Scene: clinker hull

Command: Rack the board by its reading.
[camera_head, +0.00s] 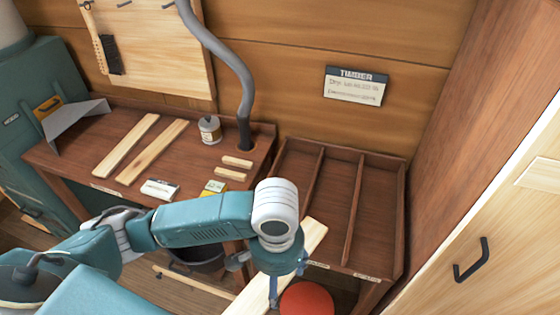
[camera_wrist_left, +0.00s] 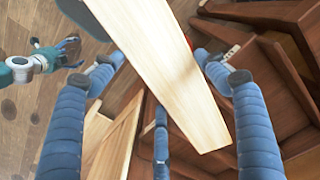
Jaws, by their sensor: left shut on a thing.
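My left gripper (camera_head: 276,268) is shut on a pale wooden board (camera_head: 313,236), held slanting in front of the rack's front edge. The board (camera_wrist_left: 165,70) runs between my blue fingers in the left wrist view. The dark wooden rack (camera_head: 381,158) has dividers and small front labels too small to read; its visible bays look empty. A yellow meter (camera_head: 215,187) with a greenish display lies on the bench; its reading is not legible. A TIMBER sign (camera_head: 356,87) hangs on the wall, its lines blurred. In the left wrist view, my right gripper (camera_wrist_left: 68,50) appears small at the left.
The bench (camera_head: 85,140) bears two long boards (camera_head: 150,150), short offcuts (camera_head: 237,162), a can (camera_head: 209,129) and a white card (camera_head: 160,189). A grey hose rises behind. A red round object (camera_head: 307,299) is below the rack; a handled cabinet door (camera_head: 490,220) stands right.

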